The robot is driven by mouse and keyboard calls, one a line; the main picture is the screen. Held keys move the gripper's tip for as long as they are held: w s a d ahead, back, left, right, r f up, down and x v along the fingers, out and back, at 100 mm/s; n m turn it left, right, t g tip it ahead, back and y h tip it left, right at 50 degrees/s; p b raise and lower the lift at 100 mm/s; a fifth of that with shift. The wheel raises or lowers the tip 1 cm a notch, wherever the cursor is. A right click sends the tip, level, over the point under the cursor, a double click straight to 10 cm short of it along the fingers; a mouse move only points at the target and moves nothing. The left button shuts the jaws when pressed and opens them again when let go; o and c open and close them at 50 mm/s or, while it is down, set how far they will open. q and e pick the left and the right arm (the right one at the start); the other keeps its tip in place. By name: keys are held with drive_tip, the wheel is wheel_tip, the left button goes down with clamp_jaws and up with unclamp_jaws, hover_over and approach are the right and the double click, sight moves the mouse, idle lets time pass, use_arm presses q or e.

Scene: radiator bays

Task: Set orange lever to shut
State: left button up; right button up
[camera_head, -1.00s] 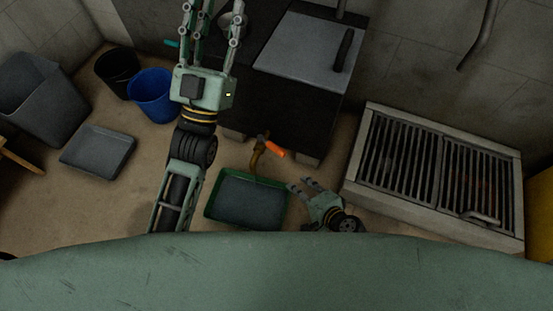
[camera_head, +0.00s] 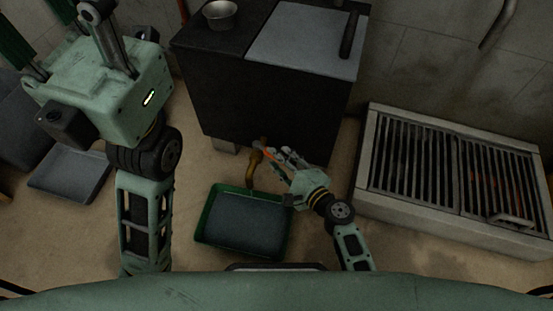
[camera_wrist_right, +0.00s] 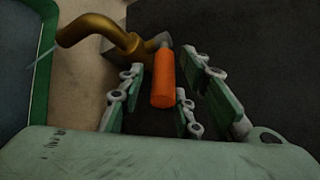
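The orange lever (camera_head: 267,154) sits on a brass tap (camera_head: 252,170) low at the front of the dark cabinet. In the right wrist view the orange lever (camera_wrist_right: 163,80) points toward the camera from the brass tap (camera_wrist_right: 98,30). My right gripper (camera_head: 279,158) is at the lever, its fingers reaching up and left. In the wrist view my right gripper (camera_wrist_right: 165,78) is open, with fingers on both sides of the lever and visible gaps. My left gripper (camera_head: 85,50) is large at upper left, away from the tap; its fingertips are cut off.
A green-rimmed tray (camera_head: 207,217) lies on the floor below the tap. The dark cabinet (camera_head: 255,110) stands behind, with a metal bowl (camera_head: 220,12) on top. A grated bay (camera_head: 365,170) stands at right. A grey tray (camera_head: 70,175) lies at left.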

drive_tip(key=shift+x, duration=0.85)
drive_tip(key=c, duration=0.7)
drive_tip(key=shift+s+f, duration=0.1)
clamp_jaws()
drive_tip(key=shift+f, duration=0.1)
